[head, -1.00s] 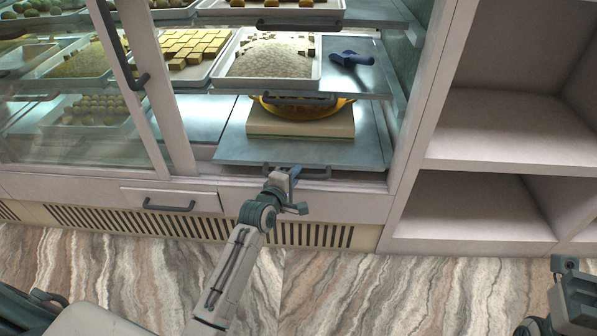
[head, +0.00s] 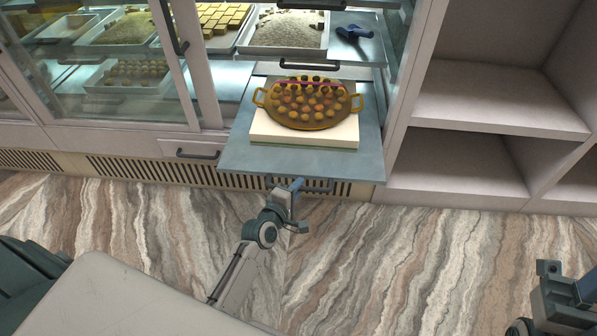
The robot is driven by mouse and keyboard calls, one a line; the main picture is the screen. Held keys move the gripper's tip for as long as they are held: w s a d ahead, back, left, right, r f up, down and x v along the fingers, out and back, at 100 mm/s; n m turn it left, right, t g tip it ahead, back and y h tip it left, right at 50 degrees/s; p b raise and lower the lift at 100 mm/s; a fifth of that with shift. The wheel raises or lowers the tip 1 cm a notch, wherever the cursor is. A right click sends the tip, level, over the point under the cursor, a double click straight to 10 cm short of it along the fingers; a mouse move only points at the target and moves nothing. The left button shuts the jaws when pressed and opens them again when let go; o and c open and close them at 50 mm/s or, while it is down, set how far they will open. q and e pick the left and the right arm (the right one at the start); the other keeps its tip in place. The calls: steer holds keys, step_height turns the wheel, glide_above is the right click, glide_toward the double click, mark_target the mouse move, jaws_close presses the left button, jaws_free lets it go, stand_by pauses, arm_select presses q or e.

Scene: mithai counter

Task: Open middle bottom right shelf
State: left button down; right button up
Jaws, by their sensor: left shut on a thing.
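The bottom right shelf (head: 240,158) of the counter is a blue-grey pull-out tray. It sticks well out of the cabinet over the floor. On it a brass two-handled pan (head: 262,104) of round sweets rests on a pale block (head: 290,132), with a pink stick lying across the sweets. My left gripper (head: 294,190) is shut on the dark handle (head: 316,186) at the shelf's front edge, partly covering it. My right gripper (head: 562,285) is at the lower right edge, away from the shelf; its jaws are not clear.
Above is another shelf with its own handle (head: 310,66), a tray of white sweets (head: 290,34) and a blue scoop (head: 353,33). A closed drawer (head: 190,147) is at left. Empty open shelves (head: 495,100) stand at right. The marbled floor (head: 400,255) in front is clear.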

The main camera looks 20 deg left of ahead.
arm_select(q)
steer(key=s+d, duration=0.2)
steer(key=s, duration=0.6)
steer(key=shift+d, duration=0.2)
steer(key=shift+s, duration=0.1)
steer(key=c, duration=1.4)
jaws_free()
